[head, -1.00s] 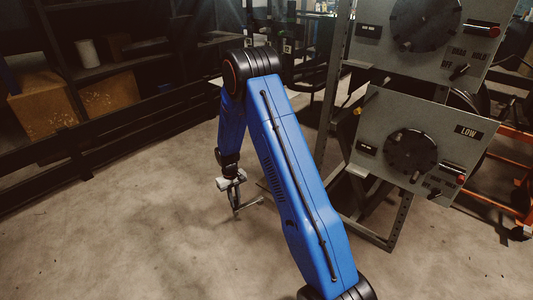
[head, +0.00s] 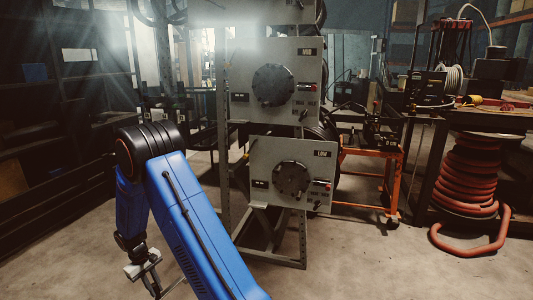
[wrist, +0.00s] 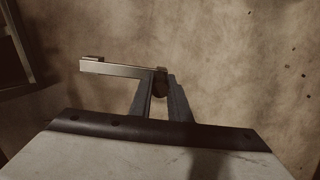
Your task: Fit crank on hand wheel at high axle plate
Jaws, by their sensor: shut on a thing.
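My gripper (head: 143,268) hangs low over the floor at the lower left of the head view, shut on the crank. In the wrist view the crank (wrist: 115,69) is a metal bar reaching left from between the fingers (wrist: 160,105). A rack carries grey plates one above another. The lowest plate (head: 258,155) is marked LOW and bears a dark round hand wheel (head: 291,180). The middle plate (head: 240,60) bears another dark wheel (head: 273,85). The top plate (head: 262,14) is cut off and partly lost in glare; its label is unreadable. My gripper is well apart from all plates.
An orange cart (head: 370,180) stands right of the rack. A red hose coil (head: 465,180) sits on the floor at far right, by a workbench (head: 495,122). Dark shelves (head: 45,150) line the left. The floor (head: 350,260) in front is clear.

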